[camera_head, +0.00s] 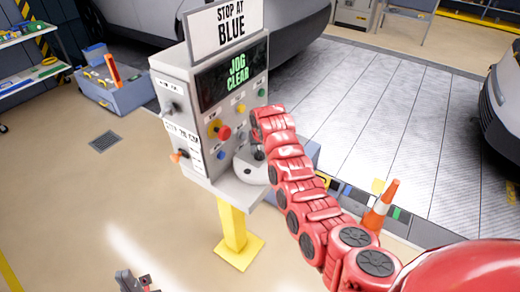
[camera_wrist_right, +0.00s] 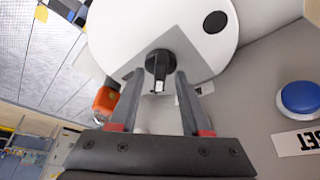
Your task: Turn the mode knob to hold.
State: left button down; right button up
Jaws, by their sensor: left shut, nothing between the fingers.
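A grey control pedestal (camera_head: 175,83) stands upright, with a black knob (camera_head: 172,107) and an orange-tipped handle (camera_head: 180,155) on its left side. The side labels are too small to read, so I cannot tell which control is the mode knob. My right arm crosses the pedestal's front. In the right wrist view, my right gripper (camera_wrist_right: 157,85) is open, its two fingers on either side of a short black stick (camera_wrist_right: 158,66) on a white round base (camera_wrist_right: 110,30). I cannot tell whether they touch it. My left gripper (camera_head: 137,282) is shut and empty, low, away from the pedestal.
The screen (camera_head: 235,72) reads "JOG CLEAR" under a sign (camera_head: 228,25) reading "STOP AT BLUE". A red button (camera_head: 224,132) and a blue button (camera_wrist_right: 300,98) are on the front panel.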

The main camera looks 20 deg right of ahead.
grip_shut()
dwell(1.2)
